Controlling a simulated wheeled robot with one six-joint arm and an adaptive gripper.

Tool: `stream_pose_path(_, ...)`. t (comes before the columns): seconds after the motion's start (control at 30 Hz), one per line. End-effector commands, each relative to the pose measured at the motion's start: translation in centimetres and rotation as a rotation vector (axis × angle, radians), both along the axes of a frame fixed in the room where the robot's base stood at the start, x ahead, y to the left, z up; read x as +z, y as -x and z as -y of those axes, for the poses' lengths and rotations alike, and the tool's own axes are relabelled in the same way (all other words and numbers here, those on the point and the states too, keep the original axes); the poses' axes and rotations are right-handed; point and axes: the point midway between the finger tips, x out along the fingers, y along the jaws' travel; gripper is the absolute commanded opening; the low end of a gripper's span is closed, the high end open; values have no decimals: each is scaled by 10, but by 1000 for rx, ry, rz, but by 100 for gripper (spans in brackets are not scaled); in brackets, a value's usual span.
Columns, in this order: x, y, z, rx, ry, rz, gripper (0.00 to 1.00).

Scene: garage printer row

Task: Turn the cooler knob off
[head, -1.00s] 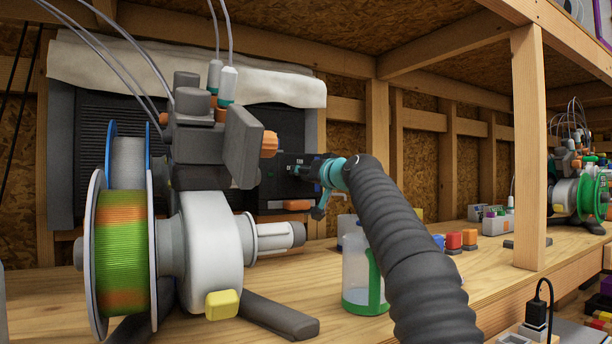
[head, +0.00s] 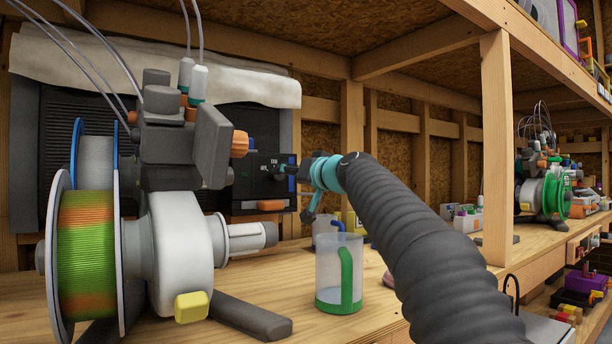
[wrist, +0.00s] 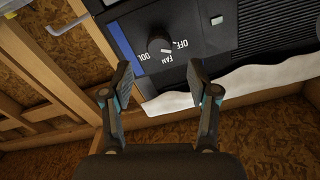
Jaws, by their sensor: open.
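The cooler (head: 70,150) is a large dark unit with a ribbed grille against the back wall, behind the printer. Its black control panel (head: 250,186) shows at its right end. In the wrist view the round dark knob (wrist: 159,46) sits on the panel, with OFF, FAN and COOL printed around it. The picture is turned over there; the knob's pale mark appears to lie towards FAN. My gripper (wrist: 160,69) is open and empty, its two fingers apart in front of the panel, with the knob showing between and beyond them. In the head view my gripper (head: 290,171) largely hides the knob.
A printer with a green-orange spool (head: 87,250) stands at the left front. A clear cup with a green handle (head: 340,272) stands on the bench below my arm. A wooden post (head: 495,150) rises at the right. A pale cloth (head: 150,75) drapes over the cooler's top.

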Motion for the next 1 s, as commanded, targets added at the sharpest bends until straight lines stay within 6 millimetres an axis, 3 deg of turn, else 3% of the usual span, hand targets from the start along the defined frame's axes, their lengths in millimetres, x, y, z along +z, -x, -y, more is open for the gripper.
stream_pose_path(0.2,1,28,19,-2,1,0,60)
stream_pose_path(0.4,0,42,29,-1,1,-1,60)
stream_pose_path(1.0,0,47,32,0,1,0,60)
